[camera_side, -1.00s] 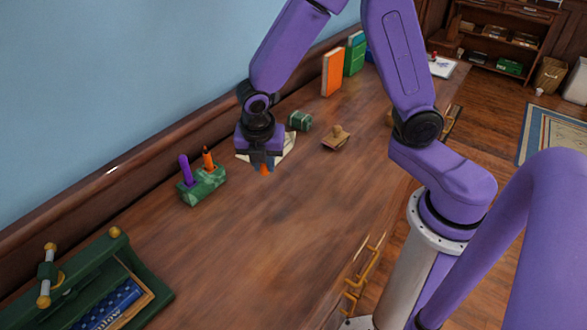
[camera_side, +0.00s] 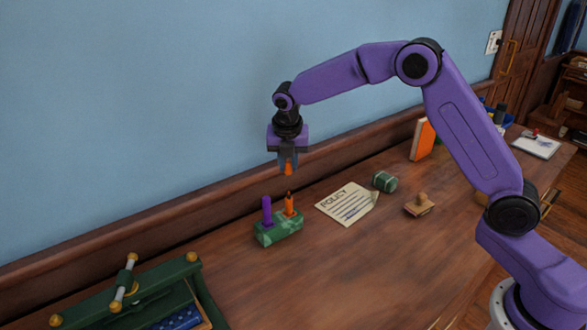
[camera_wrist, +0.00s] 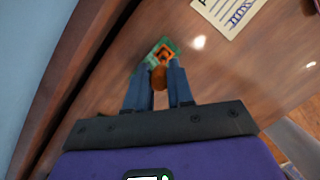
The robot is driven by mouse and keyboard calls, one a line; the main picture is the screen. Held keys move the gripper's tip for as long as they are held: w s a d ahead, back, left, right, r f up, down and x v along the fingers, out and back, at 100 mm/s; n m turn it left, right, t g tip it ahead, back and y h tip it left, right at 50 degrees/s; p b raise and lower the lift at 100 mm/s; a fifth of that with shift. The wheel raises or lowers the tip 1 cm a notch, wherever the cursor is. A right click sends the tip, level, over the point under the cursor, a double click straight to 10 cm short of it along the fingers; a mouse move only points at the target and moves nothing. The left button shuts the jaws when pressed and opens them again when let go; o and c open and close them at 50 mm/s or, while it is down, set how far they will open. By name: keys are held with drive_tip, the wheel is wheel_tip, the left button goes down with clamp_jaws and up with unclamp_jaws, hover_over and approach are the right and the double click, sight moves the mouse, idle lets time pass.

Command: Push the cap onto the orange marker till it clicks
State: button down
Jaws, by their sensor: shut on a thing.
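My gripper (camera_side: 288,163) is shut on a small orange cap (camera_side: 288,170) that pokes out below its fingers. The cap also shows between the fingertips in the wrist view (camera_wrist: 159,78). The orange marker (camera_side: 290,205) stands upright, dark tip up, in a green marbled holder (camera_side: 280,234). My gripper is above the marker, with a clear gap between cap and tip in the side view. In the wrist view the holder (camera_wrist: 172,44) lies just beyond the fingertips, with orange in its middle; the cap and fingers hide part of it.
A purple marker (camera_side: 267,212) stands in the same holder, left of the orange one. A paper headed POLICY (camera_side: 346,204), a green cylinder (camera_side: 385,181) and a wooden stamp (camera_side: 419,206) lie to the right. A green press (camera_side: 130,292) stands front left. The wall runs close behind.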

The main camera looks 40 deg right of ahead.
drive_tip(key=shift+f, duration=2.65)
drive_tip(key=shift+f, duration=1.5)
drive_tip(key=shift+c, duration=2.2)
unclamp_jaws()
drive_tip(key=shift+r, duration=3.5)
